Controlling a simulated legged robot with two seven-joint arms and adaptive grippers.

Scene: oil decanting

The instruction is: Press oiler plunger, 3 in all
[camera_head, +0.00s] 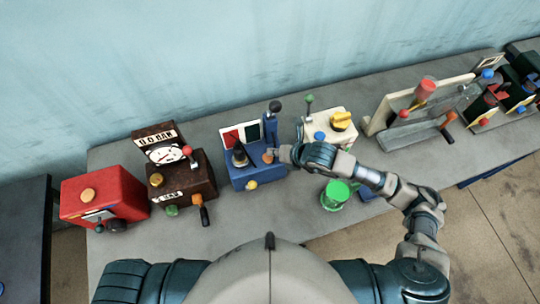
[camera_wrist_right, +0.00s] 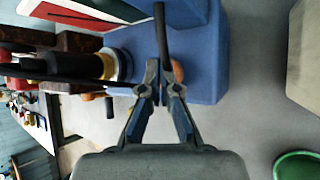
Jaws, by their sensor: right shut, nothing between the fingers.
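A blue box (camera_head: 240,180) stands on the table in the head view, with a dark cone-shaped oiler (camera_head: 239,156) on top. A round orange knob (camera_head: 267,157) sits at the box's right side. My right gripper (camera_head: 277,153) reaches in from the right, its tips beside that knob. In the right wrist view my right gripper (camera_wrist_right: 160,75) is shut and empty in front of the blue box (camera_wrist_right: 205,60). The orange knob (camera_wrist_right: 177,72) shows partly behind the fingers; I cannot tell whether they touch it. Which part is the plunger is unclear. My left gripper is out of view.
A dark brown box (camera_head: 180,180) and a red box (camera_head: 105,197) stand to the left. A cream box (camera_head: 328,128) stands right of the blue one. A green cup (camera_head: 336,195) stands near the table's front, below my right arm. Bare table (camera_head: 230,215) lies in front.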

